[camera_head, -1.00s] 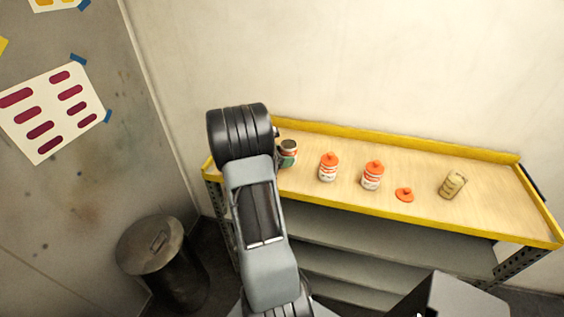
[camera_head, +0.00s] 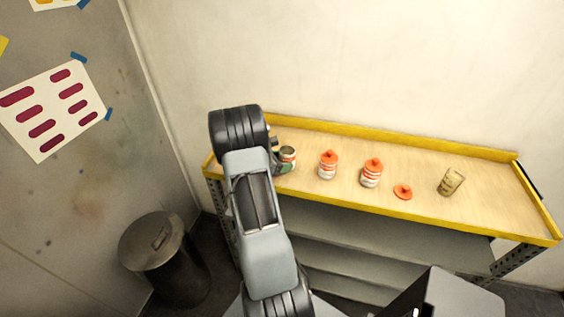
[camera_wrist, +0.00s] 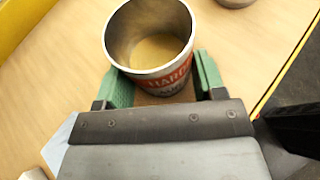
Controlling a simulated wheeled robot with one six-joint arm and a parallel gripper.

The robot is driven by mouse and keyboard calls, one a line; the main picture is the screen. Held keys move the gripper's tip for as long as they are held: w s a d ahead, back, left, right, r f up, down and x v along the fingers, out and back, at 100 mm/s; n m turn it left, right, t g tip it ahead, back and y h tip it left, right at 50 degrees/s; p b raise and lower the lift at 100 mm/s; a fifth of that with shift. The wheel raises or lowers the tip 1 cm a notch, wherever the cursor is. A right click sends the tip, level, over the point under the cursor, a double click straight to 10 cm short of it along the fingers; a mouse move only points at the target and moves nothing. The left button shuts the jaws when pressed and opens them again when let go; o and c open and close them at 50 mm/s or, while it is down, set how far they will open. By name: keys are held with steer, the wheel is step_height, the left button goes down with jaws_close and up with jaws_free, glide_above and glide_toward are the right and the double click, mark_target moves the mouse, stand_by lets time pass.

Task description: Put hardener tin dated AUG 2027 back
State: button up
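An open-topped tin (camera_wrist: 160,75) with a grey metal wall, a red band with partly visible lettering and a tan inside is in the wrist view. My gripper (camera_wrist: 165,85) has green fingers on both sides of it. The left finger looks close against the tin; whether both fingers press on it is unclear. In the head view the tin (camera_head: 288,154) is at the left end of the bench, partly behind my arm. Two white-and-red tins with orange lids, a left one (camera_head: 328,166) and a right one (camera_head: 371,174), stand to its right. No date is readable.
The wooden bench top (camera_head: 420,165) has a raised yellow edge. A loose orange lid (camera_head: 403,192) and a beige cup-like container (camera_head: 450,182) are on its right part. Shelves lie below. A dark metal bin (camera_head: 160,255) stands on the floor at left.

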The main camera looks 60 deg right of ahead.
steer(key=o, duration=0.4)
steer(key=shift+o, duration=0.2)
steer(key=shift+r, duration=0.15)
steer(key=shift+r+p, duration=0.2)
steer(key=shift+p, duration=0.1)
steer(key=b+v, duration=0.2)
steer(key=v, duration=1)
steer(key=shift+w+f+b, duration=0.1)
steer(key=shift+f+b, duration=0.05)
steer(key=shift+b, duration=0.15)
steer(key=s+a+r+m+t+y, duration=0.2)
steer(key=a+r+m+t+y, duration=0.1)
steer(key=a, duration=0.7)
steer(key=s+a+r+m+t+y, duration=0.2)
steer(key=a+r+m+t+y, duration=0.1)
steer(key=a, duration=0.8)
steer(key=s+a+r+m+t+y, duration=0.3)
steer(key=a+m+y, duration=0.3)
steer(key=a, duration=0.5)
steer(key=shift+r+m+t, duration=0.2)
steer(key=shift+m+t, duration=0.2)
steer(key=shift+t, duration=0.5)
